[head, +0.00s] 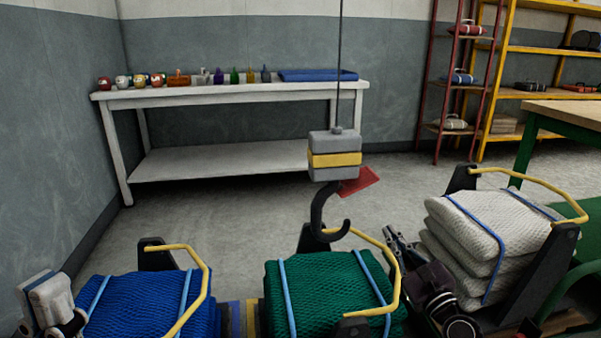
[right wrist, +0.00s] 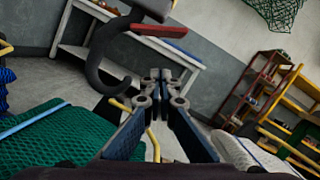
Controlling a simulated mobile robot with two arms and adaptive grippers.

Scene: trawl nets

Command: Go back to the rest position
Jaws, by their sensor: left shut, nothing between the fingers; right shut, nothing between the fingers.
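My right gripper (head: 400,242) is in the head view between the green net stack (head: 325,290) and the white net stack (head: 482,230). In the right wrist view its fingers (right wrist: 162,82) are shut with nothing between them. A pale part at the lower left of the head view seems to be mine; no fingers of my left gripper show there. The blue net stack (head: 140,300) lies beside it. A dark hook (head: 328,215) hangs from a grey and yellow block (head: 335,157), left of my right gripper and apart from it.
Yellow rails (head: 208,285) and dark posts (head: 156,252) stand around the net stacks. A white table (head: 230,92) with jars, bottles and a folded blue cloth stands at the wall. Shelves (head: 520,93) and a green-legged table (head: 560,112) are at the right. The floor between is clear.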

